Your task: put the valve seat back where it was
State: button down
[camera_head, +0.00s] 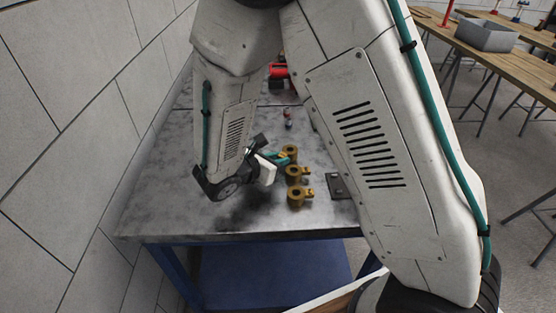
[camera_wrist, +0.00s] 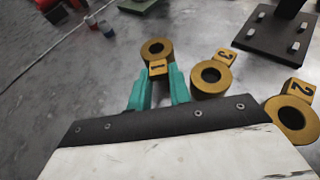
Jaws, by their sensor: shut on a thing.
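Three brass ring-shaped valve seats with numbered tabs are on the grey metal table (camera_head: 190,160). In the wrist view, seat 1 (camera_wrist: 157,48) is at the fingertips, seat 3 (camera_wrist: 210,78) is to its right, and seat 2 (camera_wrist: 291,116) is at the right edge. My gripper (camera_wrist: 160,74) has teal fingers shut on the tab of seat 1. In the head view, my gripper (camera_head: 278,158) reaches the rearmost seat (camera_head: 290,150); the others stand in front of it. I cannot tell whether seat 1 touches the table.
A dark plate with studs (camera_wrist: 274,34) lies beyond the seats; part of it shows in the head view (camera_head: 340,186). Small red and blue items (camera_head: 288,120) and a red object (camera_head: 278,70) are farther back. A wall (camera_head: 70,110) runs along the left.

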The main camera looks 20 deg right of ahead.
jog(key=shift+f, duration=0.2)
jog(key=shift+f, duration=0.15)
jog(key=c, duration=1.6)
grip_release()
jog(key=shift+o, duration=0.2)
